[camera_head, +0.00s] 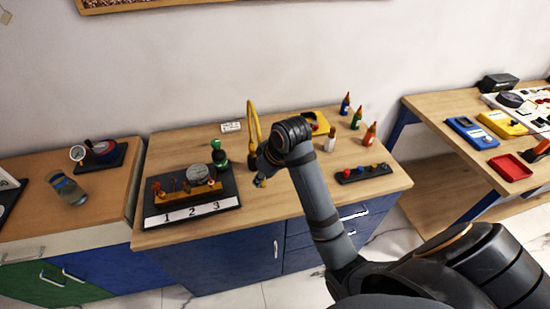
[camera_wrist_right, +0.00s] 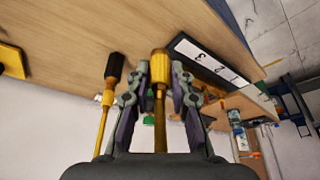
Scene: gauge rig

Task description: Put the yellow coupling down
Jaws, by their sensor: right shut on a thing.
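The yellow coupling (camera_wrist_right: 160,64) is between the two fingers of my right gripper (camera_wrist_right: 161,76), which is shut on it. A yellow hose (camera_wrist_right: 160,118) runs from it between the fingers. In the head view the yellow hose (camera_head: 251,118) arches up beside my right wrist, and the gripper (camera_head: 261,174) is mostly hidden by my arm. The coupling's end is close to the wooden tabletop (camera_head: 285,205); I cannot tell if it touches. A black-ended yellow piece (camera_wrist_right: 114,70) stands beside the gripper in the wrist view. My left gripper is not in view.
A black board with a gauge (camera_head: 197,173) and labels 1, 2, 3 lies left of the gripper. A green piece (camera_head: 219,155) stands behind it. Several bottles (camera_head: 356,118) and a black rack (camera_head: 362,174) are to the right. The table's front middle is clear.

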